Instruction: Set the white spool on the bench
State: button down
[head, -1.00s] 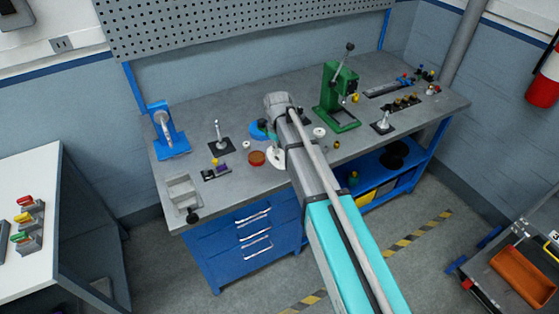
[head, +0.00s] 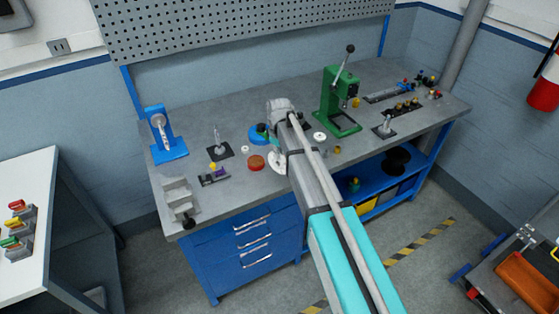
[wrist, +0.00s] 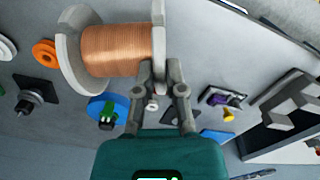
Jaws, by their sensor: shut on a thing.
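The white spool (wrist: 68,52) has pale flanges and a winding of copper-coloured wire; it lies on its side in the wrist view. My gripper (wrist: 160,68) is shut on the rim of its right-hand flange, with the fingertips at that flange's lower edge. In the head view a flange of the spool (head: 277,161) shows beside my arm, over the grey bench (head: 215,108); my arm hides the rest. I cannot tell whether the spool touches the bench top.
A green press (head: 338,100) stands to the right, a blue stand (head: 163,133) to the left. A grey stepped block (head: 178,197) is at the front left.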

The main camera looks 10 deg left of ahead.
jog(key=shift+w+f+b, duration=0.5)
jog(key=shift+f+b, duration=0.05)
jog(key=shift+f, duration=0.1)
jog(key=shift+s+f+b, duration=0.1)
jog(key=shift+f+b, duration=1.2)
jog(key=shift+f, duration=0.05)
jog(key=shift+f, duration=0.1)
jog(key=c, duration=0.7)
grip_release()
jog(key=shift+r, duration=0.2)
notch_tip(320, 180, up, 12)
jog(key=p, duration=1.2)
